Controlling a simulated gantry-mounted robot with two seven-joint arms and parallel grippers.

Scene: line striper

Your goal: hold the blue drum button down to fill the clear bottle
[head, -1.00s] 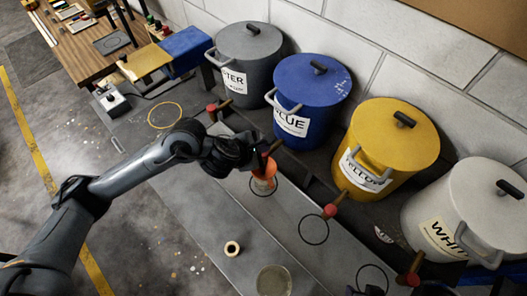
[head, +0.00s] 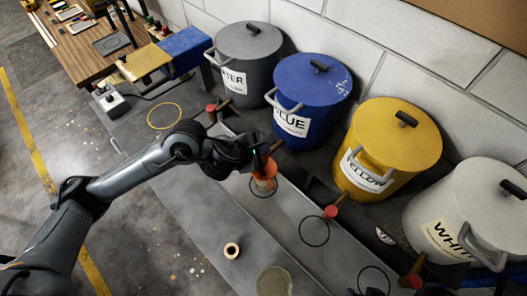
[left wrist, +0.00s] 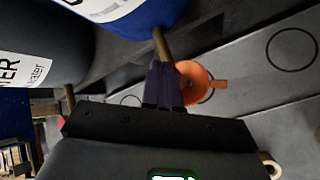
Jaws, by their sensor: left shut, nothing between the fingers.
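The blue drum (head: 313,85) stands against the wall, and its edge shows at the top of the left wrist view (left wrist: 150,15). Its brown spout (head: 274,149) points down toward the bench; the spout also shows in the left wrist view (left wrist: 161,45). My left gripper (head: 262,160) is shut and empty at the spout's outer end. Its dark fingers (left wrist: 163,85) cover that end, so the button is hidden and contact cannot be told. An orange funnel (head: 264,185) is just below the fingers, over a drawn circle. I cannot make out the clear bottle beneath it. My right gripper is not in view.
The water drum (head: 248,60) stands left of the blue one; yellow (head: 390,140) and white (head: 465,215) drums stand right. Red knobs (head: 330,211) stick out over the bench. A small ring (head: 232,250) and a round pale disc (head: 274,281) lie in front.

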